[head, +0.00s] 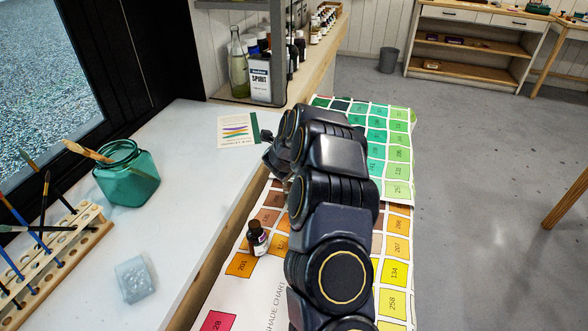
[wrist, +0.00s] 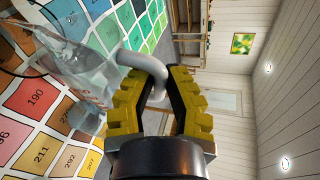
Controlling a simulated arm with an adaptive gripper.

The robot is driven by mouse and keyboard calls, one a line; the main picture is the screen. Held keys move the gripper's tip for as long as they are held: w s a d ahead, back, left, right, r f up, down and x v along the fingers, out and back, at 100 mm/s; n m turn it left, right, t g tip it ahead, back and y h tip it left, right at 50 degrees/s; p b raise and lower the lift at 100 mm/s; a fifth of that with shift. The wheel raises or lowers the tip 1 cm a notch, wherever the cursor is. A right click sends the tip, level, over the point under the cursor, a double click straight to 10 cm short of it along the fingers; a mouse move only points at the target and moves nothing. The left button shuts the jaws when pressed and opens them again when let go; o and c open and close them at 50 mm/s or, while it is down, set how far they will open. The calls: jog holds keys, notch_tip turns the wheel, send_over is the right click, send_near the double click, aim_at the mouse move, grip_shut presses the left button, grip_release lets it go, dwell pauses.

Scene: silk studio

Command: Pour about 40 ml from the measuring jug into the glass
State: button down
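My gripper (wrist: 157,78) has its yellow fingers closed on the pale handle of the clear measuring jug (wrist: 80,68) in the wrist view. The jug body extends left from the fingertips over the shade chart. Its tilt and the liquid level are too unclear to read. A faint curved transparent edge shows at the far left of the wrist view; I cannot tell whether it is the glass. In the head view my dark arm reaches over the chart, and my gripper (head: 274,152) is mostly hidden behind it. Neither jug nor glass shows clearly there.
A small brown bottle (head: 257,240) stands on the shade chart (head: 243,290), left of my arm. The white sill (head: 195,165) carries a teal glass jar (head: 127,176) with brushes, a brush rack (head: 50,262) and a grey-blue block (head: 136,279). Bottles and a SPIRIT tin (head: 260,82) stand behind.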

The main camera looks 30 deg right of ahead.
jog(key=shift+s+d+r, duration=0.1)
jog(key=shift+d, duration=0.25)
jog(key=shift+s+d+r, duration=0.1)
jog(key=shift+s+d, duration=0.2)
jog(key=shift+d, duration=0.05)
dwell(0.3)
jog(key=shift+a+r+n+h+p, duration=0.1)
jog(key=shift+r+n+h+p, duration=0.2)
jog(key=shift+n, duration=0.2)
dwell(1.1)
jog(key=shift+s+d+f+m, duration=0.25)
jog(key=shift+d+f+m, duration=0.05)
jog(key=shift+s+d+m+y, duration=0.2)
jog(key=shift+d+m+y, duration=0.05)
jog(key=shift+m+y, duration=0.25)
jog(key=shift+s+d+r+m, duration=0.15)
jog(key=shift+s+d+m, duration=0.05)
jog(key=shift+m, duration=0.1)
jog(key=shift+d+f+m+t+y, duration=0.1)
jog(key=shift+f+m+t+y, duration=0.2)
jog(key=shift+y, duration=0.1)
